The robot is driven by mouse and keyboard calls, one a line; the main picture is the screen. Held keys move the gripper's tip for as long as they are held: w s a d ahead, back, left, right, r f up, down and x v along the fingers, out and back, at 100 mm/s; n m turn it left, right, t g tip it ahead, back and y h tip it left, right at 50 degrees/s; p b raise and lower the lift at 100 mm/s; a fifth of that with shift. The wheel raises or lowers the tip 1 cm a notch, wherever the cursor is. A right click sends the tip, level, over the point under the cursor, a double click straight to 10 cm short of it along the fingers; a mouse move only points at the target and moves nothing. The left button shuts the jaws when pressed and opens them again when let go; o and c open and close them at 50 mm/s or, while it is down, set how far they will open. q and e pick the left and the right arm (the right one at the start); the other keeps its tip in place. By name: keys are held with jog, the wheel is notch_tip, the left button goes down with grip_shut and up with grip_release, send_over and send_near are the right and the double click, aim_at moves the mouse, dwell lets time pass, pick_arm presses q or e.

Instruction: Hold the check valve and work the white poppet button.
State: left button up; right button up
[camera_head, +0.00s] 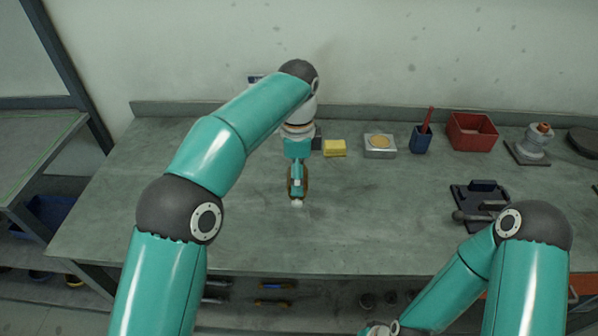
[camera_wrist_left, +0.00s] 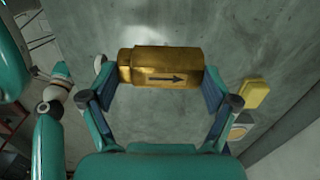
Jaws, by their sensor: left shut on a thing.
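The check valve is a brass body (camera_wrist_left: 160,68) with a dark arrow on its face, lying across the jaws in the left wrist view. My left gripper (camera_wrist_left: 160,82) is shut on it, one finger at each end. In the head view the gripper (camera_head: 297,184) points down over the bench, with the valve mostly hidden by it. A small white tip, probably the poppet button (camera_head: 297,203), shows just below the gripper; whether it touches the bench cannot be told. My right arm comes in at the lower right, its gripper out of the picture.
Along the back of the bench (camera_head: 150,180) stand a yellow block (camera_head: 334,148), a plate with a tan disc (camera_head: 380,144), a blue cup (camera_head: 420,140) and a red bin (camera_head: 472,131). A dark fixture (camera_head: 482,197) sits at right. The bench's middle front is clear.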

pick_arm(q)
jog(key=shift+f+b, duration=2)
jog(key=shift+f, duration=1.4)
pick_arm(e)
jog(key=shift+f, duration=2)
jog(key=shift+c, duration=0.2)
